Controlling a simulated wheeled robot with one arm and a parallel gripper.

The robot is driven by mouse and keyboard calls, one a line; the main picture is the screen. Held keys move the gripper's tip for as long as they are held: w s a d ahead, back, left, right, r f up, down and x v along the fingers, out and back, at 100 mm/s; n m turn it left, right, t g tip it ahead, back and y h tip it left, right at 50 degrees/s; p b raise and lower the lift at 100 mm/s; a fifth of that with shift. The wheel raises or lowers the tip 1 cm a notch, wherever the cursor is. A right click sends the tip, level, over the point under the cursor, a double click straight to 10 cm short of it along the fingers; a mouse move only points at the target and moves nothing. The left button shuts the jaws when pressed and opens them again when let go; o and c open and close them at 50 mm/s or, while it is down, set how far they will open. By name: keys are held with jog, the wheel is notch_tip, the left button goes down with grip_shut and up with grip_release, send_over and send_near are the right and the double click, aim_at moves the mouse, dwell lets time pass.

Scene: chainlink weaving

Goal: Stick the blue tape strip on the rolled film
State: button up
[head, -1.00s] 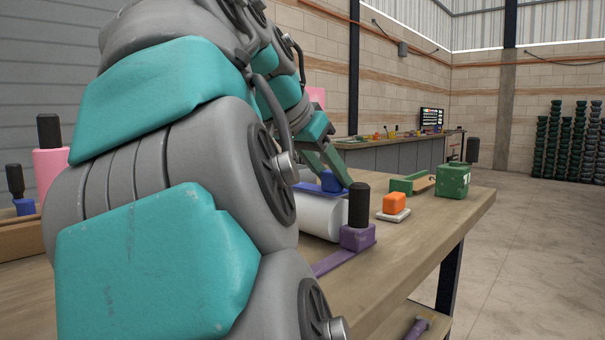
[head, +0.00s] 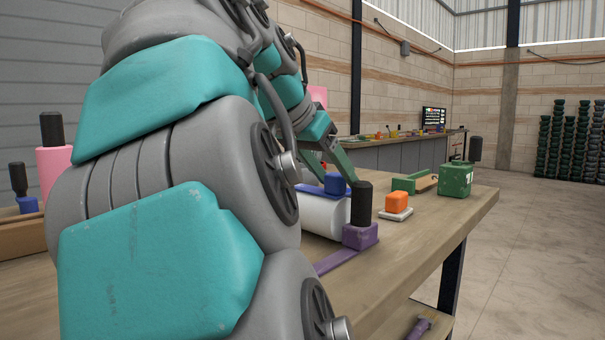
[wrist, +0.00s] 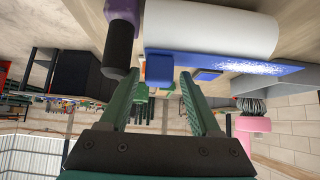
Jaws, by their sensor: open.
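The blue tape strip (wrist: 235,65) lies along the white rolled film (wrist: 210,25) in the wrist view. Its blue grip block (wrist: 159,70) stands near one end, also seen in the head view (head: 335,184) on top of the rolled film (head: 326,214). My gripper (wrist: 160,85) has its green fingers spread, with the blue block in line with the gap, just past the tips. In the head view the fingers (head: 338,172) are just above the block. My arm hides the strip's far part, so I cannot tell how fully it touches the film.
A purple block with a black handle (head: 361,236) stands close beside the roll. An orange block (head: 396,201) on a white pad, a green box (head: 455,180) and a green holder (head: 411,184) sit to the right. The wooden table's (head: 440,222) right edge is clear.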

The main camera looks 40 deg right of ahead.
jog(key=shift+v, duration=1.25)
jog(key=p+v, duration=0.3)
jog(key=v, duration=0.2)
jog(key=shift+a+r+p, duration=0.1)
jog(key=shift+r+p, duration=0.05)
jog(key=shift+p, duration=0.2)
